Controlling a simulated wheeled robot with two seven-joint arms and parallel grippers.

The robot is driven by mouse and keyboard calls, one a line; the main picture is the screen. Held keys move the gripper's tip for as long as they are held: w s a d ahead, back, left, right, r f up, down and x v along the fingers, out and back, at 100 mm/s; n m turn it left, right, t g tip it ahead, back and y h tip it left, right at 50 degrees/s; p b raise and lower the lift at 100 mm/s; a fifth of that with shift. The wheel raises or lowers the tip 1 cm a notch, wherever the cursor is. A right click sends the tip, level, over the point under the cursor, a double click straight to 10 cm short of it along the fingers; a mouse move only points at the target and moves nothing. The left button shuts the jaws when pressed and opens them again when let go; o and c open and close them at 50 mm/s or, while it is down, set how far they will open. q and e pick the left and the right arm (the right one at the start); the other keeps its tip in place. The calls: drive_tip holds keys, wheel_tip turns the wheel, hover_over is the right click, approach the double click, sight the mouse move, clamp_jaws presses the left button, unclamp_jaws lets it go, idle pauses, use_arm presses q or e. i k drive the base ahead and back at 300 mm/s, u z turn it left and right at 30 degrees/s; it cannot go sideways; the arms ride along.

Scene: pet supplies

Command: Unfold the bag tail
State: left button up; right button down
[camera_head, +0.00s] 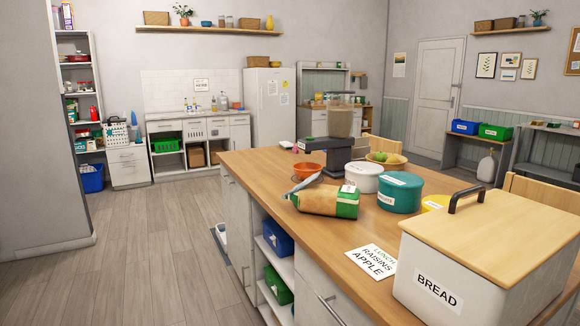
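A brown paper-like bag with a green end (328,201) lies on its side on the wooden counter (240,172). A small white label shows on its top near the green end. A thin grey-white flat piece (303,184) rises slantwise at the bag's left end; I cannot tell whether it is the bag's tail or a separate thing. The fold itself is too small to make out. Neither of my grippers is in the view.
Behind the bag stand an orange bowl (307,170), a dark dispenser with a clear hopper (341,123), a white canister (363,178) and a teal canister (400,192). A bread box (450,290) and a lunch card (372,261) are nearer. The counter's left edge is close to the bag.

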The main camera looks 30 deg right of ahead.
sight(301, 186)
drive_tip(key=i, duration=2.6)
drive_tip(key=z, duration=1.5)
